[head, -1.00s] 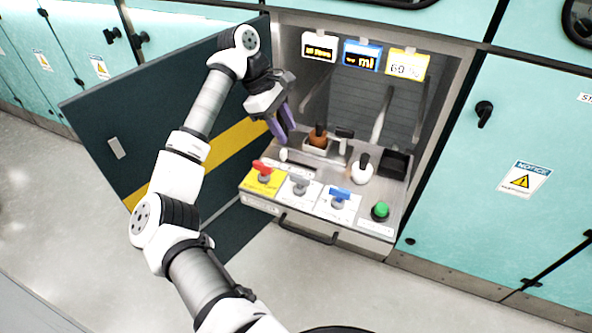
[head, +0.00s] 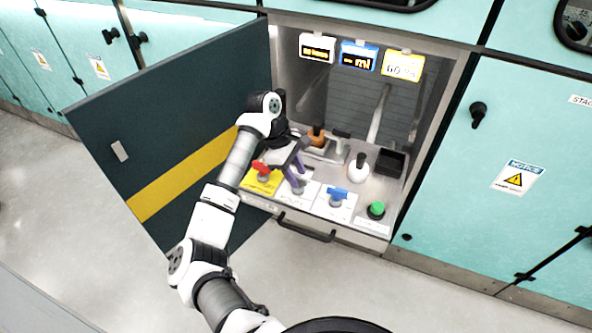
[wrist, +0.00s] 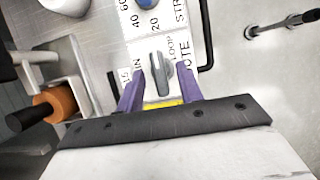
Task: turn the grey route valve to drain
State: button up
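The grey route valve (head: 299,188) sits on a white plate in the front panel row, between the red and blue valves. In the wrist view its grey handle (wrist: 158,76) lies roughly along the picture's vertical. "LOOP" and part of "ROUTE" show to its right; a label ending in "IN" shows to its left, partly hidden. My gripper (head: 296,174) is over this valve, fingers pointing down. In the wrist view my gripper (wrist: 160,86) is open, with one purple finger on each side of the handle and gaps between.
A red valve (head: 261,168) on a yellow plate is close on the left. A blue valve (head: 337,194) and a green button (head: 376,209) are on the right. Behind stand a brown-orange item (head: 316,136), a white bulb (head: 358,168) and a black bin (head: 390,162). The open dark door (head: 190,110) is left.

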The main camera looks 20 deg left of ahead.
jog(key=shift+d+f, duration=0.1)
jog(key=shift+f, duration=0.1)
grip_shut()
